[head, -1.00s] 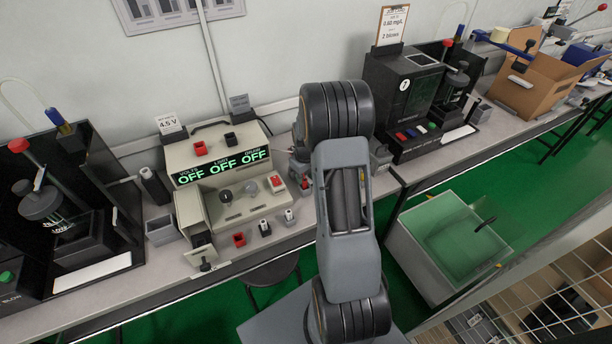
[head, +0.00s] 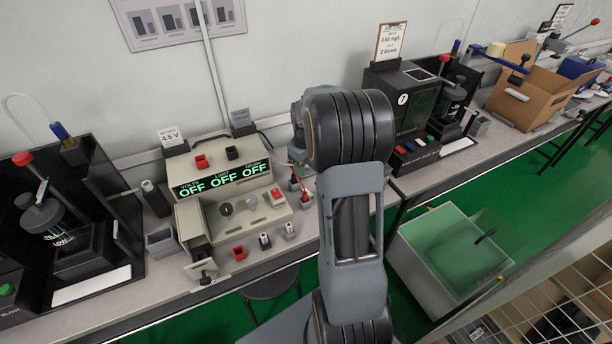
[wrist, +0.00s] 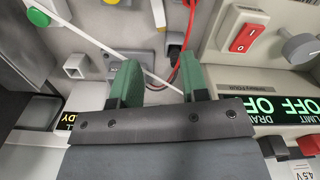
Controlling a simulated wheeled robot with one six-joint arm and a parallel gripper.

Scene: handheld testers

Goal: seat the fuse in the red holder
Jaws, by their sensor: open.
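The red holder (head: 239,253) is a small open red block on the bench, in front of the beige power supply (head: 250,222). Two small pale-topped pieces, one on a dark base (head: 264,240) and one grey (head: 289,230), stand in a row to its right. I cannot tell for sure which thing is the fuse. My gripper (wrist: 160,78) shows in the wrist view with its two green fingers apart and nothing held between them. It is hidden behind my arm in the head view. I cannot make out the red holder in the wrist view.
The supply's three displays read OFF. Its red switch (wrist: 243,38) shows near my gripper in the wrist view. Red leads (wrist: 186,72) and a white cord cross beyond the fingers. A black tester (head: 400,105) stands right of my arm. A grey open box (head: 161,241) stands left of the supply.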

